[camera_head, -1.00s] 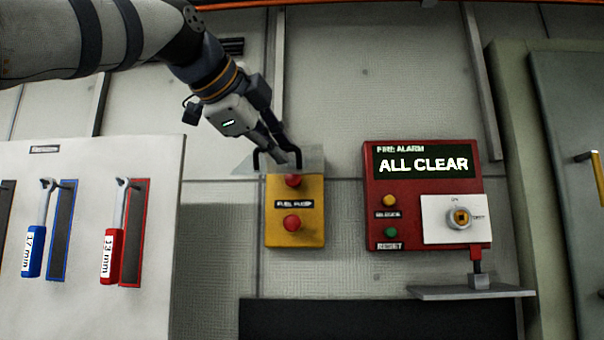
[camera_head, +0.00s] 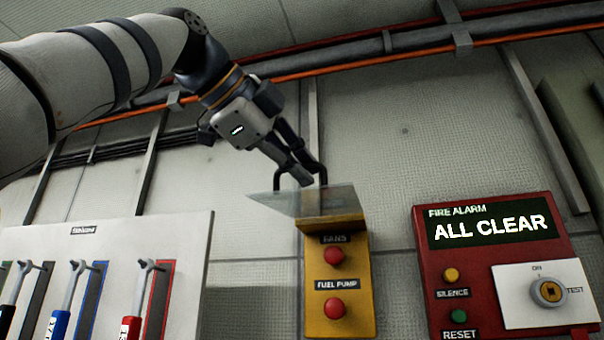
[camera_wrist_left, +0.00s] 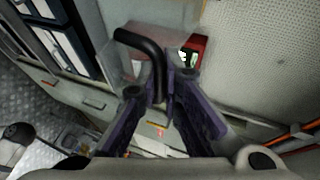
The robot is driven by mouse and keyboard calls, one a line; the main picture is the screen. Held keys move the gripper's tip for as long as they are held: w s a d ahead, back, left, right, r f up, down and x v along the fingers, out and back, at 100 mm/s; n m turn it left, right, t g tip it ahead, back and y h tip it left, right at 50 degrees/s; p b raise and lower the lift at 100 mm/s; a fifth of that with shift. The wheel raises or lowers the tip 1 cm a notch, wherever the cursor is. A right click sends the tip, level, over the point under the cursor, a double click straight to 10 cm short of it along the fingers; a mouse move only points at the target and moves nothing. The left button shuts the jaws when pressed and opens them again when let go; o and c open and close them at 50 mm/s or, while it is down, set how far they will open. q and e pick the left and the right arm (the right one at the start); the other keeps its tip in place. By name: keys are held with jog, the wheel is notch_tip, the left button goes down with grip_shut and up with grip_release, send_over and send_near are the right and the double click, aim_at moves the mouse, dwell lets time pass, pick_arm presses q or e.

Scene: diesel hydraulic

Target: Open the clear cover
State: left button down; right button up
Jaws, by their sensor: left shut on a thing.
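The clear cover (camera_head: 305,203) is a see-through plate at the top of a yellow box (camera_head: 354,288). It is raised and juts out above the two red buttons, marked FANS (camera_head: 333,256) and FUEL PUMP (camera_head: 334,307), which are uncovered. My left gripper (camera_head: 300,174) is above the cover, with its fingers shut on the cover's black handle. In the left wrist view the dark handle (camera_wrist_left: 139,42) curves to the fingertips (camera_wrist_left: 166,85) and enters between them. The cover's hinge cannot be made out. My right gripper is not in view.
A red fire alarm panel (camera_head: 495,280) with a key switch is to the right of the box. A white tool board (camera_head: 186,265) with wrenches is at the left. Pipes (camera_head: 400,52) run along the wall above. Bare wall lies between box and alarm.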

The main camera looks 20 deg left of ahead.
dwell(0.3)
pick_arm(q)
jog(key=c, duration=2)
grip_release()
